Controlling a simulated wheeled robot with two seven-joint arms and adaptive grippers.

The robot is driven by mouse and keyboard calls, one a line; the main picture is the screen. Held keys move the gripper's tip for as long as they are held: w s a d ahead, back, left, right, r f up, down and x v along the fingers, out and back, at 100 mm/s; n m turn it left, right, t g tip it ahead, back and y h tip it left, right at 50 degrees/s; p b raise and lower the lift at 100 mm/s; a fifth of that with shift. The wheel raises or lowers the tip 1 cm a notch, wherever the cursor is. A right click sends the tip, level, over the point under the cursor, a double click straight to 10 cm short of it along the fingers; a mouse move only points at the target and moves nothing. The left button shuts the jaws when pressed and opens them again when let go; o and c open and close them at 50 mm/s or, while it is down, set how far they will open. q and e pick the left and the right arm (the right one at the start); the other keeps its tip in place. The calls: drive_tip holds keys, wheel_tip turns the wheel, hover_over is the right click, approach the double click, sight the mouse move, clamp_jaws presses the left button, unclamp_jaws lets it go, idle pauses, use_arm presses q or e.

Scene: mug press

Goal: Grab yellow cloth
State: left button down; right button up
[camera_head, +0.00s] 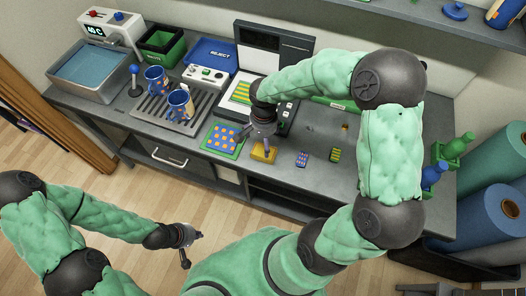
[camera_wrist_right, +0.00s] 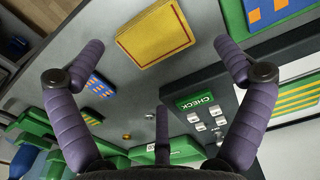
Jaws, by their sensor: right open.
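The yellow cloth (camera_head: 264,153) lies folded flat on the grey counter near its front edge. It also shows in the right wrist view (camera_wrist_right: 153,34) as a yellow square with a thin red border line. My right gripper (camera_head: 257,141) is over the counter right by the cloth, fingers pointing down. In the right wrist view its fingers (camera_wrist_right: 160,60) are spread wide with nothing between them, and the cloth lies beyond the fingertips. My left gripper (camera_head: 191,247) hangs empty in front of the counter, its fingers apart.
Left of the cloth lies a green mat with orange and blue squares (camera_head: 222,139). A dark press (camera_head: 286,48) stands behind. Two blue mugs (camera_head: 180,104) stand on a grate at left.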

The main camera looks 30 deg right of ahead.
drive_tip(key=shift+w+f, duration=0.1)
drive_tip(key=shift+f, duration=0.55)
drive_tip(key=shift+s+f, duration=0.2)
drive_tip(key=shift+f, duration=0.25)
wheel_tip(320, 180, down, 4)
drive_tip(key=shift+s+f+b, duration=0.15)
drive_tip(key=shift+b, duration=0.6)
drive_tip(key=c, duration=1.2)
drive_tip(key=shift+c, duration=0.4)
